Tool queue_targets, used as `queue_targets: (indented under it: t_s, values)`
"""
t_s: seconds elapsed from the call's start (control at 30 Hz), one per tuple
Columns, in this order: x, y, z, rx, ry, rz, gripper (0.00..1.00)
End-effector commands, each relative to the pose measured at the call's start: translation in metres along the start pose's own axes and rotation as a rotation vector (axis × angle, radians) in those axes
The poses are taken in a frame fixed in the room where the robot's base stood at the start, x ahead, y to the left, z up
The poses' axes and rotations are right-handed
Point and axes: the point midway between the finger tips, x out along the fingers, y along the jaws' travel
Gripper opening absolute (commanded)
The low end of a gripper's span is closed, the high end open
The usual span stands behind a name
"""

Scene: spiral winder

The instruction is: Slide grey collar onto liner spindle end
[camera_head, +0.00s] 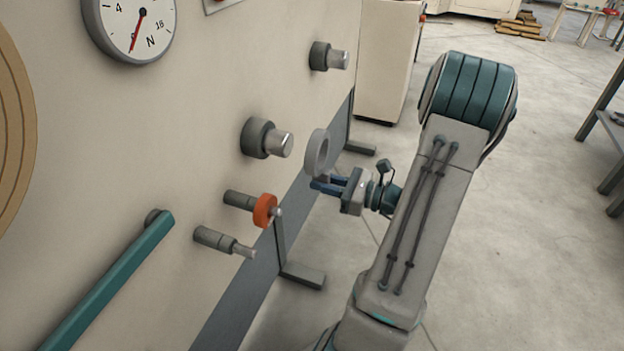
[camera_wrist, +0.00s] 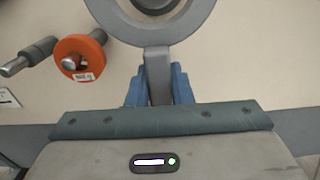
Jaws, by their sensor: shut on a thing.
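The grey collar (camera_head: 318,152) is a ring with a short tab. My gripper (camera_head: 322,186) is shut on this tab, between blue fingers, and holds the ring upright in the air. In the wrist view the collar (camera_wrist: 187,27) is at the top, its tab between my fingers (camera_wrist: 158,88). A spindle with a bright metal end (camera_head: 284,144) and dark base juts from the panel just left of the collar; a gap shows between them. A round metal end (camera_wrist: 153,4) shows through the ring's hole in the wrist view. No label tells which spindle is the liner one.
A spindle with an orange collar (camera_head: 264,210) and a bare thin spindle (camera_head: 222,241) sit below. Another metal-ended spindle (camera_head: 337,60) is above right. A teal bar (camera_head: 110,278) juts out at lower left. A dial (camera_head: 130,25) is on the panel (camera_head: 200,100).

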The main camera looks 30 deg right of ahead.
Motion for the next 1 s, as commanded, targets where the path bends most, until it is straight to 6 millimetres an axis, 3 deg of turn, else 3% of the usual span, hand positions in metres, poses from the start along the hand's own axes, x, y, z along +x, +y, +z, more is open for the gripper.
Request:
queue_targets:
  t_s: [0.5,1.0]
  values:
    - [-0.053,-0.001,0.010,0.000,-0.001,-0.001,0.00]
    - [-0.066,0.000,0.010,0.000,-0.001,0.000,0.00]
